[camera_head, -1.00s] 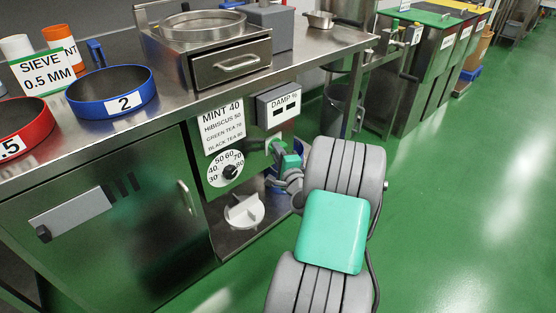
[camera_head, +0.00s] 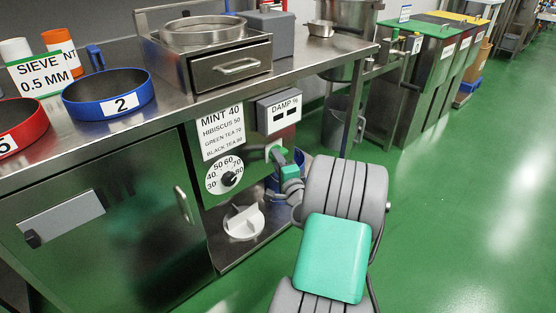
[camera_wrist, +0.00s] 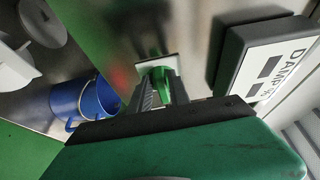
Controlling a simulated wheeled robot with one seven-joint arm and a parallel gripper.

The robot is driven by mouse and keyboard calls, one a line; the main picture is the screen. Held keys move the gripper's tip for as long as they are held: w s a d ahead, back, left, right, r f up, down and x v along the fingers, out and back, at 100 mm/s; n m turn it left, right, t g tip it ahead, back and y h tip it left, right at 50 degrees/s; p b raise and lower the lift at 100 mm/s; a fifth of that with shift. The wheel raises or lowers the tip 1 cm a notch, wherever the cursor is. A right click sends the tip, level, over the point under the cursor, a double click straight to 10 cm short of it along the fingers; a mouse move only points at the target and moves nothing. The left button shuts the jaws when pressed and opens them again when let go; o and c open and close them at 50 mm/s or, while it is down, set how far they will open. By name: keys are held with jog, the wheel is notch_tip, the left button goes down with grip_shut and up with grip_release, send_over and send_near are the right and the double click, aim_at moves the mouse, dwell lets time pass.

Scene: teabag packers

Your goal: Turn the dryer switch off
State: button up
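A green switch (camera_wrist: 160,76) on a pale square plate sits on the steel panel in the wrist view. In the head view its green part (camera_head: 273,150) shows beside the dial, partly behind my arm. My gripper (camera_wrist: 162,88) is right at the switch, with its two dark fingers slightly apart and green showing between them. I cannot tell whether the fingers press on it. In the head view my gripper (camera_head: 281,157) points at the panel and its fingertips are small.
A damp meter box (camera_head: 279,108) is just above the switch; it is close on the right in the wrist view (camera_wrist: 262,62). A blue bucket (camera_wrist: 84,106) stands below. Green floor is open at right.

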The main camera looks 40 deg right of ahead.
jog(key=shift+o, duration=1.2)
jog(key=shift+s, duration=0.1)
jog(key=v, duration=0.7)
jog(key=shift+s+a+p, duration=0.2)
jog(key=shift+s+p, duration=0.1)
jog(key=shift+p, duration=0.1)
